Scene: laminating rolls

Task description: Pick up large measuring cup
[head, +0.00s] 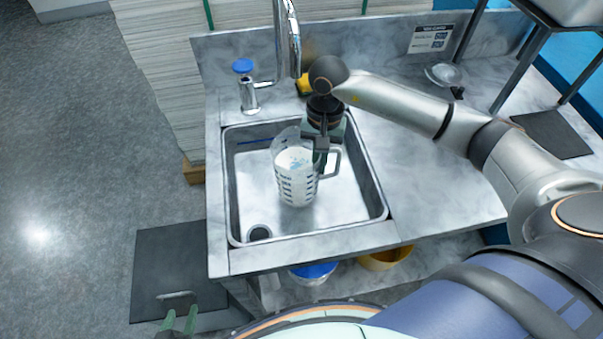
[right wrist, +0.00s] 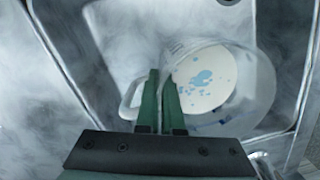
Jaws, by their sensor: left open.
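The large measuring cup (head: 295,188) is clear, with dark markings, a side handle and a pale bottom with blue spots. It stands in or just above the sink (head: 245,190). In the right wrist view I look down into the cup (right wrist: 240,85), its handle to the left. My right gripper (head: 319,165) is at the cup's handle side. Its green fingers (right wrist: 161,75) are close together, with what looks like the cup's wall or handle between them; the exact contact is hard to see. My left gripper (head: 180,318) is open and empty at the lower left, away from the counter.
A chrome faucet (head: 288,40) and a blue-capped tap (head: 245,80) stand behind the sink. A yellow sponge (head: 303,84) lies at the back. The counter right of the sink (head: 415,185) is largely clear. A blue-lidded container (head: 313,271) and a yellow bowl (head: 385,259) sit below.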

